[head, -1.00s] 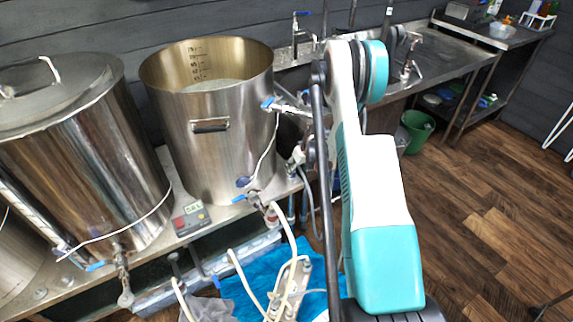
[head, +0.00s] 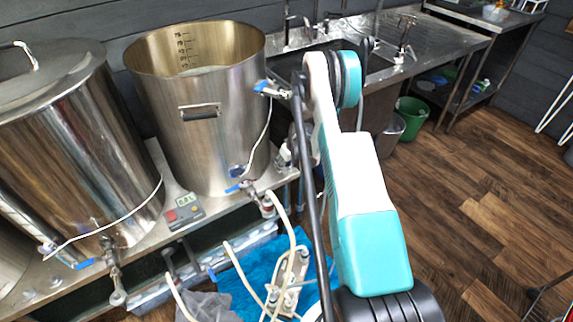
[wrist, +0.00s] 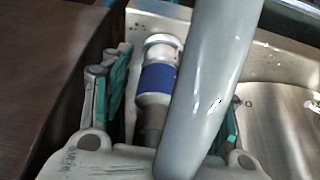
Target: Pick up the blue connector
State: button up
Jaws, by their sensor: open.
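The blue connector (wrist: 157,80) shows in the wrist view as a pale cylinder with a wide blue band and a whitish collar at its upper end. My gripper (wrist: 172,76) is open, with one teal-padded finger left of the connector and the other to the right. The connector lies within the gap, nearer the left finger; I cannot tell whether they touch. A thick grey tube (wrist: 212,75) crosses in front of the gap and hides part of the connector's right side and the right finger. In the head view my arm hides my gripper, and I cannot make out the connector.
An open steel kettle (head: 200,130) and a lidded kettle (head: 75,140) stand on the steel bench at left. A sink counter (head: 440,45) runs along the back. A green bucket (head: 411,117) stands below it. The wooden floor at right is mostly clear.

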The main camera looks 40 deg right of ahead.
jog(key=c, duration=1.2)
jog(key=shift+o, duration=0.2)
jog(key=shift+r, duration=0.1)
jog(key=shift+s+d+r+p, duration=0.15)
jog(key=shift+r+p, duration=0.2)
jog(key=shift+p, duration=0.1)
notch_tip(320, 180, up, 7)
jog(key=p, duration=0.3)
jog(key=s+d+p, duration=0.4)
jog(key=s+d, duration=0.9)
jog(key=s, duration=0.1)
jog(key=shift+s+f, duration=0.35)
jog(key=shift+f, duration=0.05)
